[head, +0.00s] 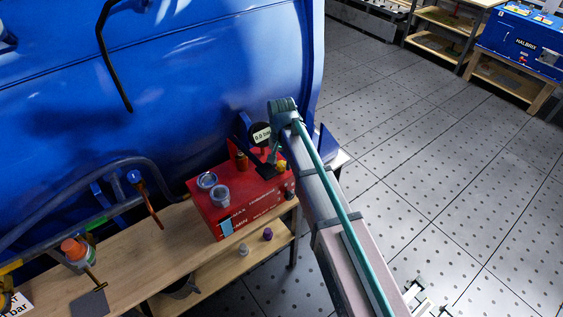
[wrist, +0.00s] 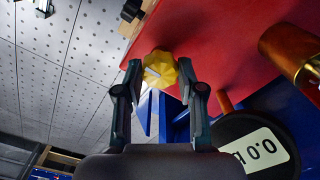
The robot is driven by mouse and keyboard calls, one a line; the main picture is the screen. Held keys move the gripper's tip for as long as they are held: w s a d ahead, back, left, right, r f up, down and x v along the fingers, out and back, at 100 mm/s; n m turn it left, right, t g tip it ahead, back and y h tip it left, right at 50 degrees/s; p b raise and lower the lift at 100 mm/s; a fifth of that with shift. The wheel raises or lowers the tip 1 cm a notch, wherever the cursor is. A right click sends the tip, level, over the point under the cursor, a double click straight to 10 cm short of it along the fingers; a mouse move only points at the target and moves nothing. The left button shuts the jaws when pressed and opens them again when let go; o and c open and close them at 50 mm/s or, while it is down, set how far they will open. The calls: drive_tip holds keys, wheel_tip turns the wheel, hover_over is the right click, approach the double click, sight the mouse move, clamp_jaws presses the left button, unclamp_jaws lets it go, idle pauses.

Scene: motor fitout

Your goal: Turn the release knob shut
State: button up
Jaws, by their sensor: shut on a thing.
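The release knob is a yellow, lobed knob with a pale line on its face, and it shows in the wrist view (wrist: 161,70). It sits at the edge of the red power unit (head: 240,205). In the head view the yellow knob (head: 282,166) is partly hidden by my arm. My gripper (wrist: 160,78) has one finger on each side of the knob and is closed on it. In the head view my gripper (head: 273,161) is small and dark beside the knob. A round gauge (head: 261,136) reads 0.0.
A copper-coloured cylinder (wrist: 304,62) stands near the gauge. The unit stands on a wooden bench (head: 165,255) beside a large blue tank (head: 190,80). Open perforated floor (head: 440,170) lies to the right.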

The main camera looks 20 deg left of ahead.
sight(282, 164)
drive_tip(key=o, duration=1.1)
drive_tip(key=shift+o, duration=0.2)
wheel_tip(282, 164, up, 12)
idle(0.3)
